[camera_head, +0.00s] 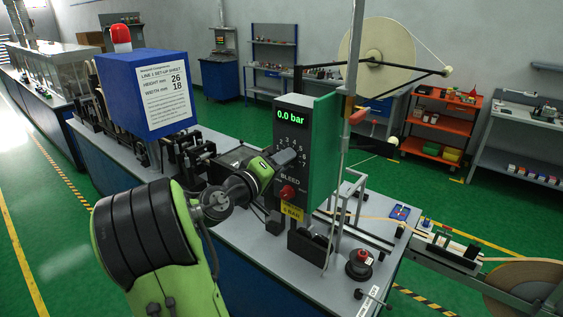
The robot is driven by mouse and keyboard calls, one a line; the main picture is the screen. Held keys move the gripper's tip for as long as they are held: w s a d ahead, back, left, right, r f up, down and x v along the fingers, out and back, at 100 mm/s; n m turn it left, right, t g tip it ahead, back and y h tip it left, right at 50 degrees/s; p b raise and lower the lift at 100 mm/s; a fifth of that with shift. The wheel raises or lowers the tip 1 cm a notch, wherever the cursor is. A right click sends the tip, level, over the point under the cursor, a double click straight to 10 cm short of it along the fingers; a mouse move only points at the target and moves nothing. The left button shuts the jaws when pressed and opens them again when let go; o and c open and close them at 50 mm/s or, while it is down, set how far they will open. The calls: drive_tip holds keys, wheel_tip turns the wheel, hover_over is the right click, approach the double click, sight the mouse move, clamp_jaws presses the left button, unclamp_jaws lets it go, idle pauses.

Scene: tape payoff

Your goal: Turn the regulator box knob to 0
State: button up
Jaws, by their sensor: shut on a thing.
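The regulator box (318,165) is a tall green and black box standing on the grey bench top. Its display (290,116) reads 0.0 bar in green. Below it is a dial scale with small numerals, partly covered by my gripper (283,157). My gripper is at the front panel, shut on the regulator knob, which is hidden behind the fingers. Where the knob points cannot be seen. A red bleed knob (287,192) sits lower on the panel under the word BLEED, above a yellow label (292,211).
A blue box with a set-up sheet (165,90) and red lamp stands left of my arm. A thin upright post (351,80) and large reel (385,52) stand at the right. A red-topped knob unit (360,262) is on the bench's front right. Orange shelves (440,125) stand behind.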

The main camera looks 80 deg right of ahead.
drive_tip(key=o, duration=1)
drive_tip(key=shift+d, duration=0.15)
drive_tip(key=b+v, duration=0.1)
drive_tip(key=v, duration=1.5)
drive_tip(key=shift+d+f, duration=0.1)
